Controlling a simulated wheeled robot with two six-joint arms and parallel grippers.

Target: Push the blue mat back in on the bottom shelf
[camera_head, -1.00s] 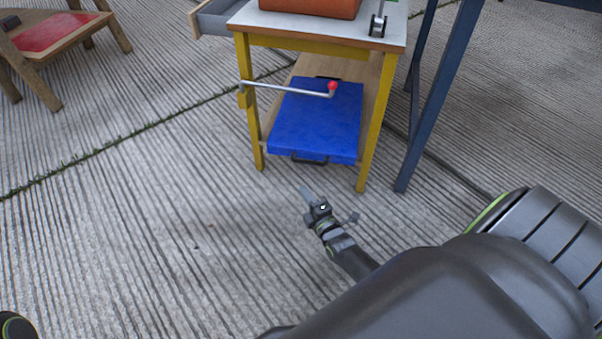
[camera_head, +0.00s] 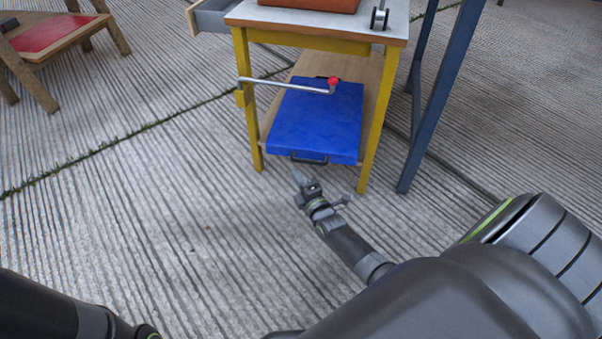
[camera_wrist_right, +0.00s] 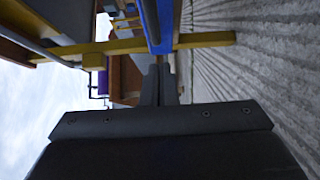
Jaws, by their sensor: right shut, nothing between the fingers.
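The blue mat (camera_head: 315,120) lies flat on the wooden bottom shelf (camera_head: 366,75) of a yellow-legged table. Its front end, with a dark handle (camera_head: 309,158), sticks out past the shelf's front edge. My right gripper (camera_head: 297,177) is shut and empty, low in front of the mat's handle end and seemingly just short of it. In the right wrist view the shut fingers (camera_wrist_right: 160,80) point at the mat's blue edge (camera_wrist_right: 155,25); whether they touch cannot be told. Part of my left arm shows at the lower left, but its gripper is out of view.
The yellow table legs (camera_head: 376,130) flank the mat. A metal crank with a red knob (camera_head: 333,81) juts out in front of the table, above the mat. A blue metal leg (camera_head: 437,110) stands close on the right. The concrete floor in front is clear.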

